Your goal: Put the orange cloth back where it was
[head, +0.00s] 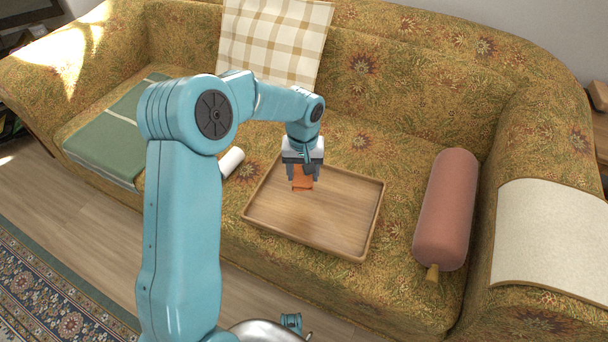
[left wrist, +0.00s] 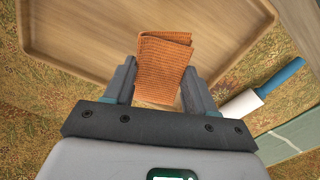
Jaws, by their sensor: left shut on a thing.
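The orange cloth (head: 302,179) is a small folded piece at my left gripper (head: 302,176), over the far left part of the wooden tray (head: 325,212). In the left wrist view the cloth (left wrist: 163,68) shows its ribbed weave between the two fingers of my left gripper (left wrist: 160,88), which is shut on it. The tray (left wrist: 95,30) is behind the cloth there. I cannot tell whether the cloth touches the tray floor. My right gripper is not in view.
The tray lies on a patterned sofa (head: 375,110). A lint roller (head: 231,162) lies left of it, near a green folded blanket (head: 115,130). A pink bolster (head: 446,210) lies to the right. A checked cloth (head: 272,40) hangs over the backrest. The tray's front half is clear.

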